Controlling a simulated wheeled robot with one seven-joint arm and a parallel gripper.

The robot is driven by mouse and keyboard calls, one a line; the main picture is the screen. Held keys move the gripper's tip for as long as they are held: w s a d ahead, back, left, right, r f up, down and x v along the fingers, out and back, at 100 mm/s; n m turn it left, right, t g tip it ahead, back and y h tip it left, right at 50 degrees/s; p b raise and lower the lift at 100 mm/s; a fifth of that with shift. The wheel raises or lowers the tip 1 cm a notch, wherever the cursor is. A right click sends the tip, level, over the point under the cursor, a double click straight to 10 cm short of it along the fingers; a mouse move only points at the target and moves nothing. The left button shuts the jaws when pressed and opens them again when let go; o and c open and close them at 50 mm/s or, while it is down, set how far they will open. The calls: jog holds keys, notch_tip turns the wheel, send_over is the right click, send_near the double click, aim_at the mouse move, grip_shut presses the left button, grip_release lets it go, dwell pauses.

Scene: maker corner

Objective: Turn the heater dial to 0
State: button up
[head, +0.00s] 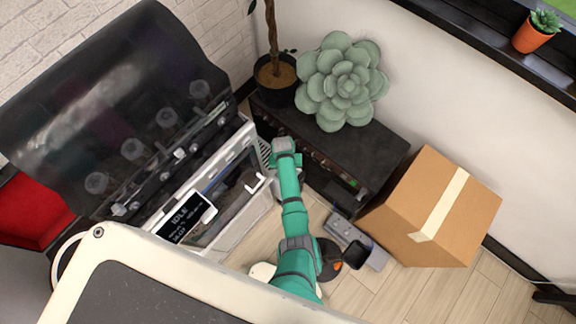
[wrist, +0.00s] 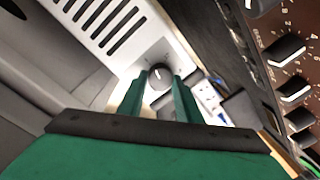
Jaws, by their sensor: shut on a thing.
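The heater dial (wrist: 158,72) is a small dark round knob with a pale pointer mark, on the end of a white slotted heater (wrist: 128,58) in the wrist view. Faint marks surround it, but I cannot read its setting. My gripper (wrist: 160,84) has its two green fingers on either side of the dial, shut on it. In the head view my gripper (head: 284,150) is beside the black cabinet, and the dial is hidden behind it. A little of the heater's white grille (head: 265,153) shows to its left.
A brown panel with several knobs (wrist: 288,50) is close on the right in the wrist view. In the head view, a white machine (head: 235,190) stands left of my arm, a black cabinet (head: 375,150) and cardboard box (head: 440,205) to the right.

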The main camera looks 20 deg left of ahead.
jog(key=o, duration=1)
jog(key=shift+s+a, duration=0.1)
jog(key=shift+s, duration=0.05)
jog(key=shift+o, duration=0.2)
jog(key=shift+r, duration=0.45)
notch_tip(320, 180, up, 10)
jog(key=shift+a, duration=0.25)
jog(key=shift+d+f, duration=0.1)
